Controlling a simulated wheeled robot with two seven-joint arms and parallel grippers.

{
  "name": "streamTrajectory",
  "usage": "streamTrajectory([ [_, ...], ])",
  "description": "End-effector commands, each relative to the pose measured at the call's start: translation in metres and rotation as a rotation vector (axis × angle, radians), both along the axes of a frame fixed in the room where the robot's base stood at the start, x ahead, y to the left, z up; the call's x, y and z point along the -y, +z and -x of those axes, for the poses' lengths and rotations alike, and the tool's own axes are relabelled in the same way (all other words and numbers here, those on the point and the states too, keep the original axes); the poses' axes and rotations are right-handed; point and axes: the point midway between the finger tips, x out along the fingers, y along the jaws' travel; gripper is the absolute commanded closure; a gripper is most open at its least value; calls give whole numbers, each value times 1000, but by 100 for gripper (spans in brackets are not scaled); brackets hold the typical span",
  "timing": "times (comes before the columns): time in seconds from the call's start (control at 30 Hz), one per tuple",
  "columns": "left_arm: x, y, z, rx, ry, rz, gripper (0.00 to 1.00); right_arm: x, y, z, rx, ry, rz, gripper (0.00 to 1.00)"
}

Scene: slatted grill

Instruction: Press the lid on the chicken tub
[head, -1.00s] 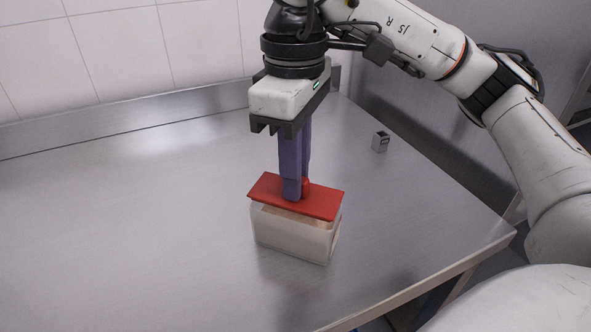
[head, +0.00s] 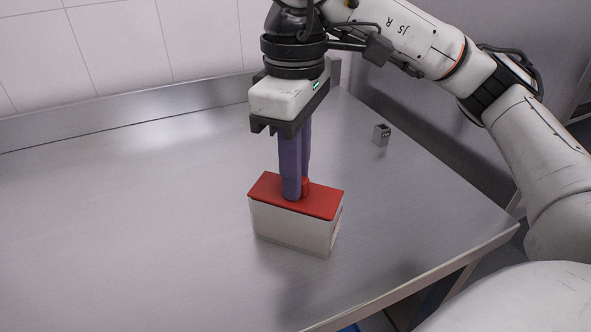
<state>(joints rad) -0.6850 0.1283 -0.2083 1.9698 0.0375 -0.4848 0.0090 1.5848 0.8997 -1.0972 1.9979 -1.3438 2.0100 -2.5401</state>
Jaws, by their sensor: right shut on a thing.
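The red lid (head: 268,189) lies flat over the chicken tub (head: 290,226), a pale box standing upright on the steel table. The lid's edges line up closely with the tub's rim, and no clear gap shows along the front side. Whether it is fully seated I cannot tell. My right gripper (head: 296,190) points straight down, its purple fingers shut on the red knob (head: 305,187) in the middle of the lid. The fingers partly hide the knob. The tub's contents are hidden. My left gripper is not in view.
The table is bare to the left of the tub. A raised ledge and tiled wall run along the back. The table's front edge (head: 430,283) is at the lower right.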

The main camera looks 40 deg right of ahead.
Motion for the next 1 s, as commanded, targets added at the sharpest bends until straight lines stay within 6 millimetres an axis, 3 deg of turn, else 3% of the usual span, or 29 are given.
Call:
streamTrajectory([
  [0.13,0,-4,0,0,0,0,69,0,-5,0,0,0,0,100],
  [0.17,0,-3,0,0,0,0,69,0,-4,0,1,0,-1,84],
  [0.27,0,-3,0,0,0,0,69,0,-3,0,0,0,0,67],
  [0.3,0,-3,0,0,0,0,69,0,-3,0,0,0,0,65],
  [0.6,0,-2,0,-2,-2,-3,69,0,-3,0,0,0,0,65],
  [0.83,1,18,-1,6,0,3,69,0,44,-1,6,-1,0,65],
  [1.0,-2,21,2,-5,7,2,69,0,76,-1,5,-1,0,65],
])
